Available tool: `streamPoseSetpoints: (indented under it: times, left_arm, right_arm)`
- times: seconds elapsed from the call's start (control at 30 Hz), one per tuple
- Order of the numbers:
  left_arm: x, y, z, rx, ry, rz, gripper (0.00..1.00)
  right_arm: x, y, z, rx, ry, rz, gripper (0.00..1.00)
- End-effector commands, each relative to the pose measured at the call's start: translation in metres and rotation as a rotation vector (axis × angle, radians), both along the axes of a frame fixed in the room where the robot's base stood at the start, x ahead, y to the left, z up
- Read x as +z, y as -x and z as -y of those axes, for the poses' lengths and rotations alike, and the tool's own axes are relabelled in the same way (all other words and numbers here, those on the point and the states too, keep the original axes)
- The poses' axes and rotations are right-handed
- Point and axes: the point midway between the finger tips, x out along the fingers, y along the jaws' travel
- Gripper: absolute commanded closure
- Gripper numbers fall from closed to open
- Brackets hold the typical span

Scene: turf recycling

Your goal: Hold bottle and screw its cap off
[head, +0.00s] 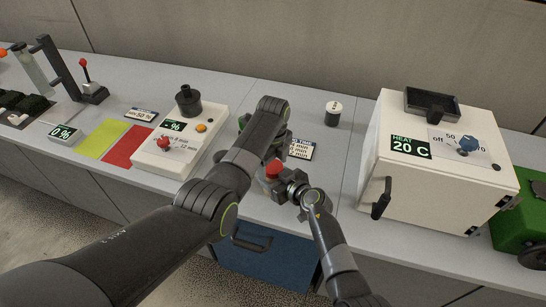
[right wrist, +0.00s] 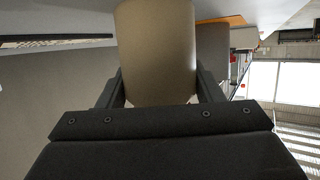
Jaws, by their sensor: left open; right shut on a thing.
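A pale tan rounded body, seemingly the bottle (right wrist: 157,55), fills the space between the dark fingers of my right gripper (right wrist: 160,95) in the right wrist view. In the head view my right gripper (head: 287,188) is near the counter's front edge, with a red cap (head: 273,169) showing at its tip. The bottle body is mostly hidden there. My left arm reaches across the counter from the left, its wrist (head: 268,118) behind and above the red cap. The left gripper's fingers are largely hidden by the arm; it is open and apart from the cap.
A white box marked 20 C (head: 405,170) with a blue knob stands at right. A white device with a black top (head: 180,140) stands left, beside red (head: 128,147) and yellow (head: 101,138) patches. A small white-and-black jar (head: 333,113) stands behind.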

Motion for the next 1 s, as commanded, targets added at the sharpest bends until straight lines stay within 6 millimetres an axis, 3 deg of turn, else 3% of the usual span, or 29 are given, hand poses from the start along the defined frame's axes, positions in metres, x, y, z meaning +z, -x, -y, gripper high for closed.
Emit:
streamPoseSetpoints:
  times: [0.27,0.63,0.83,1.0]
  left_arm:
    - [-0.0016,-0.0001,-0.0002,0.001,0.0,0.0,0.25]
    - [-0.0014,0.0,-0.0003,0.001,0.0,0.0,0.72]
    - [-0.0013,-0.0001,-0.0002,0.077,0.0,0.0,0.72]
    - [-0.0011,-0.0001,-0.0002,0.31,0.0,0.0,0.72]
  right_arm:
    - [-0.0003,0.0001,0.0001,0.0,0.0,0.0,1.0]
    - [-0.0003,0.0001,0.0001,0.0,0.0,0.0,1.0]
    - [-0.0003,0.0001,0.0001,0.0,0.001,-0.001,1.0]
    - [-0.0003,0.0001,0.0001,0.0,0.0,0.0,1.0]
